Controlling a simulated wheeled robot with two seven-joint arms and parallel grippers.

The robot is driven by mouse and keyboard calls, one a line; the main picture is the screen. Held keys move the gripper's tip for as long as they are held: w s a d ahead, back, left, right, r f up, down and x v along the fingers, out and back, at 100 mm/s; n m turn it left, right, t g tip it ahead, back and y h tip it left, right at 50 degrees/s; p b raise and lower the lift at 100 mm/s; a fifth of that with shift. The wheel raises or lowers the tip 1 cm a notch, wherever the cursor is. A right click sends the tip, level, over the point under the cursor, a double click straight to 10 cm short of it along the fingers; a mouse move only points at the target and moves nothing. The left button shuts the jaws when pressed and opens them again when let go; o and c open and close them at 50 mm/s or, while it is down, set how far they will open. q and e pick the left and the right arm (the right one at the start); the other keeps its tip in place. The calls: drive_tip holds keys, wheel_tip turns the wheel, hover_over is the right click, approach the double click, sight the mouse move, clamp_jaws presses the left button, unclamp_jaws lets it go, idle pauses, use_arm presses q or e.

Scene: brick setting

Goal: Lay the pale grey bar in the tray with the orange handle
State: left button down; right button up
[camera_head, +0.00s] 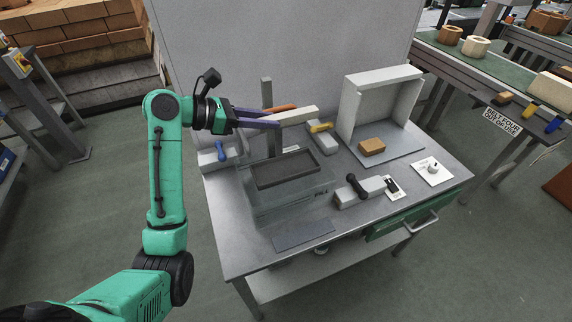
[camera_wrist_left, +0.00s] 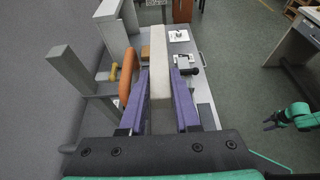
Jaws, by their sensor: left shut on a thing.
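My left gripper (camera_head: 279,120) is shut on the pale grey bar (camera_head: 299,116) and holds it above the back of the bench. In the left wrist view, the bar (camera_wrist_left: 160,65) points away from me between the purple fingers (camera_wrist_left: 159,100). An orange handle (camera_head: 282,107) shows just behind the bar; it is also left of the bar in the left wrist view (camera_wrist_left: 127,76). The gripper and bar hide what the handle is fixed to, so I cannot make out its tray. My right gripper (camera_wrist_left: 271,122) is small at the right edge of the left wrist view.
Grey blocks with blue (camera_head: 221,151), yellow (camera_head: 320,128) and black (camera_head: 357,187) handles stand on the bench. A clear box with a dark top (camera_head: 285,168) is central. An upright post (camera_head: 266,93) and an open-fronted white box (camera_head: 381,92) stand behind.

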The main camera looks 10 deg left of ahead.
use_arm(q)
wheel_tip(320, 180, down, 7)
drive_tip(key=a, duration=0.1)
hover_over(267, 175)
wheel_tip(267, 175, down, 5)
drive_tip(key=shift+d+f+p, duration=0.1)
drive_tip(key=shift+f+p, duration=0.1)
drive_tip(key=shift+p, duration=0.15)
drive_tip(key=f, duration=0.4)
drive_tip(key=shift+a+f, duration=0.15)
drive_tip(key=shift+a, duration=0.05)
use_arm(e)
drive_tip(key=shift+s+a+r, duration=0.45)
drive_tip(key=shift+a+r, duration=0.05)
drive_tip(key=shift+a, duration=0.25)
use_arm(q)
drive_tip(key=shift+d, duration=0.1)
drive_tip(key=c, duration=0.6)
unclamp_jaws()
drive_tip(key=shift+f, duration=0.1)
use_arm(e)
drive_tip(key=shift+a, duration=0.25)
